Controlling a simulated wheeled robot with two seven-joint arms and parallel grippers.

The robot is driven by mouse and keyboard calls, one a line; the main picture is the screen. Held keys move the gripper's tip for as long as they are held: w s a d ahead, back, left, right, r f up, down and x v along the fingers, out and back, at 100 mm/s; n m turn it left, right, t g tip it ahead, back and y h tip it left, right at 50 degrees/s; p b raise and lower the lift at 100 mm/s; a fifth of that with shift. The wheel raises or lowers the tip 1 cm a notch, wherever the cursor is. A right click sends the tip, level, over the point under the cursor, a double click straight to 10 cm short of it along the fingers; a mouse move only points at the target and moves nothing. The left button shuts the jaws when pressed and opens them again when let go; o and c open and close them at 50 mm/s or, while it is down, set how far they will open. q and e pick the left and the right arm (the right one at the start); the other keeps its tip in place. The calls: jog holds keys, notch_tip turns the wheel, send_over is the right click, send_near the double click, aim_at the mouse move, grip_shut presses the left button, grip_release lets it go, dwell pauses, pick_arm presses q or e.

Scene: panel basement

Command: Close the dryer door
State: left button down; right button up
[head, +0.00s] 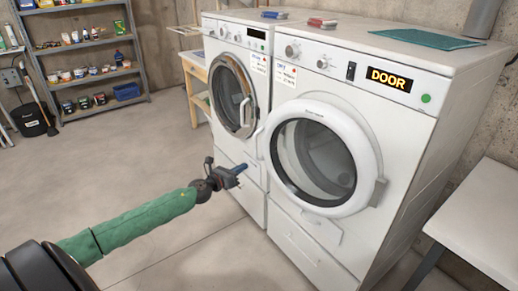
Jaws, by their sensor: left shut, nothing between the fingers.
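The dryer (405,150) is the white front-loader on the right, with a lit display (389,79) reading DOOR. Its round white door (368,150) has a dark glass window, stands slightly off the front panel and looks ajar. A white handle (258,143) is on the door's left side and a grey hinge (379,192) on its right. My left gripper (241,169) is shut and empty, in front of the machines, left of the door and slightly below the handle. I see no clear contact with the door. My right gripper is out of view.
A second white front-loader (229,137) stands directly left of the dryer. A white table (490,215) is close at the right. A metal shelf (75,50) with cans and a black bucket (27,118) are at the back left. The concrete floor in front is clear.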

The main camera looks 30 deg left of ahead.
pick_arm(q)
jog(key=a+m, duration=0.1)
jog(key=m, duration=0.1)
jog(key=p, duration=0.4)
send_near(267, 148)
jog(key=shift+y, duration=0.4)
jog(key=w, duration=0.2)
jog(key=w+d, duration=0.1)
jog(key=w, duration=0.2)
jog(key=shift+w+d, duration=0.2)
jog(key=shift+w, duration=0.1)
jog(key=shift+w+d, duration=0.1)
jog(key=shift+w, duration=0.6)
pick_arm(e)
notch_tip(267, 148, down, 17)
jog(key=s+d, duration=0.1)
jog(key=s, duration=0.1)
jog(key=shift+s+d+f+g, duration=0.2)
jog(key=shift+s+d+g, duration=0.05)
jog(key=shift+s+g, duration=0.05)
